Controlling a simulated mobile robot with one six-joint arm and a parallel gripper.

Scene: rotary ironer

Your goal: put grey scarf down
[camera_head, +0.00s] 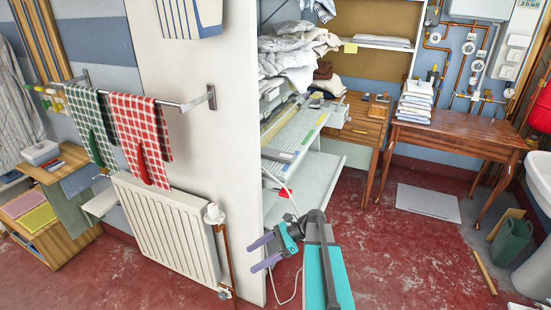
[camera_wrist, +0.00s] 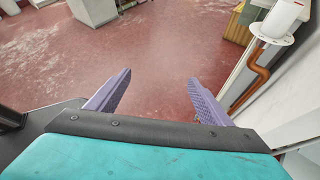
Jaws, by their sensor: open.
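My gripper (camera_head: 254,257) is open, with its two purple fingers apart in front of the white wall's end. In the wrist view my gripper (camera_wrist: 159,78) has nothing between its fingers, only red floor beyond them. I cannot make out a grey scarf for certain in either view. A flat grey rectangle (camera_head: 428,203) lies on the floor at the right, apart from my gripper; I cannot tell whether it is cloth. A green checked cloth (camera_head: 90,125) and a red checked cloth (camera_head: 142,130) hang over the wall rail (camera_head: 184,106).
A white radiator (camera_head: 165,228) stands left of my gripper, with a copper pipe at its right end. A white machine (camera_head: 310,180) stands behind my arm. A wooden table (camera_head: 460,138) bears folded cloths (camera_head: 415,98). The red floor at the front left is clear.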

